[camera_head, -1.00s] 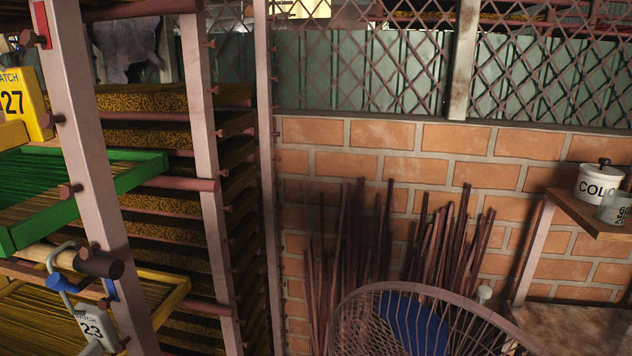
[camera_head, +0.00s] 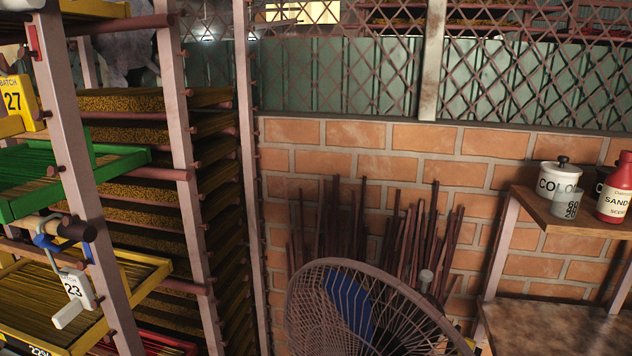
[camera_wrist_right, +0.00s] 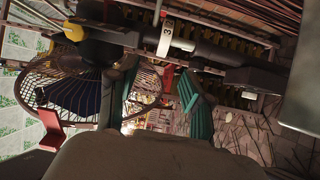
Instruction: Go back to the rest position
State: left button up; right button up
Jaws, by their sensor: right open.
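Neither of my grippers shows in the head view. In the right wrist view a large pale rounded part, which looks like part of my right gripper (camera_wrist_right: 145,158), fills the bottom edge. My right gripper is open, and I see nothing held in it. My left gripper is in neither view.
A rack (camera_head: 85,200) with trays and batch tags stands at the left. A fan (camera_head: 375,310) stands low in the middle, before a brick wall (camera_head: 350,140) with leaning sticks (camera_head: 425,235). A shelf (camera_head: 575,222) at the right bears a pot (camera_head: 558,183) and a red bottle (camera_head: 614,190).

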jog(key=w+a+m+t+h, duration=0.1)
jog(key=w+m+t+h, duration=0.35)
jog(key=m+h, duration=0.75)
jog(key=s+a+f+m+g+h, duration=0.1)
jog(key=s+a+f+m+g, duration=0.2)
jog(key=s+a+m+g, duration=0.6)
jog(key=s+a+f+m+g, duration=0.3)
jog(key=s+a+m+g, duration=0.15)
jog(key=s, duration=0.75)
notch_tip(320, 180, down, 26)
jog(key=s+n+g, duration=0.1)
jog(key=g, duration=0.1)
jog(key=s+d+f, duration=0.3)
jog(key=s+f, duration=1.3)
jog(key=shift+s+f+g, duration=0.15)
jog(key=shift+s+g, duration=0.25)
